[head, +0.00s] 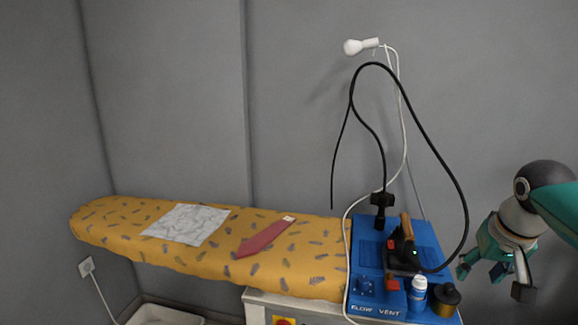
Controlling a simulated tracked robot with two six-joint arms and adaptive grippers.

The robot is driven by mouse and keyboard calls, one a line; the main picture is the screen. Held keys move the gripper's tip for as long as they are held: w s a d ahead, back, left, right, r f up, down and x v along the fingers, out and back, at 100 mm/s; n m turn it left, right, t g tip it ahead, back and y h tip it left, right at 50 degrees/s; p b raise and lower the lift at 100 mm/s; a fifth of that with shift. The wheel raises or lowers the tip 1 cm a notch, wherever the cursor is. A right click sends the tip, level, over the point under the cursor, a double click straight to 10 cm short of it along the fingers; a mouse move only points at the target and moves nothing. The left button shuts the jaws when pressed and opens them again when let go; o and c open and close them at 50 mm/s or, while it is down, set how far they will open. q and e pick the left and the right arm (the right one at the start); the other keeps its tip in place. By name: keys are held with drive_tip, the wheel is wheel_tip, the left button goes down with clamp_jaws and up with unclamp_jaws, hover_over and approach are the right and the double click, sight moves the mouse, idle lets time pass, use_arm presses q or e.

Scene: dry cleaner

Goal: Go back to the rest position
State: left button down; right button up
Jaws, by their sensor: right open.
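My right gripper (493,282) is at the right edge of the head view, open and empty, with its fingers pointing down. It hangs in the air to the right of the blue ironing unit (433,244), apart from it. My right arm comes in from the right edge. My left gripper is not in view.
A yellow patterned ironing board (110,222) runs left from the unit. A marbled cloth (187,224) and a red tie (265,238) lie on it. A black hose (437,155) arches above.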

drive_tip(key=s+a+f+n+g+y, duration=0.1)
drive_tip(key=s+a+f+g, duration=0.2)
drive_tip(key=f, duration=1.1)
drive_tip(key=s+a+f+n+g+y, duration=0.1)
drive_tip(key=a+f+g, duration=0.3)
drive_tip(key=f, duration=1.1)
drive_tip(key=s+a+f+m+t+y, duration=0.1)
drive_tip(key=s+a+f+t+y, duration=0.2)
drive_tip(key=s+a+f, duration=1.3)
drive_tip(key=shift+s+f, duration=1.1)
drive_tip(key=shift+f, duration=0.5)
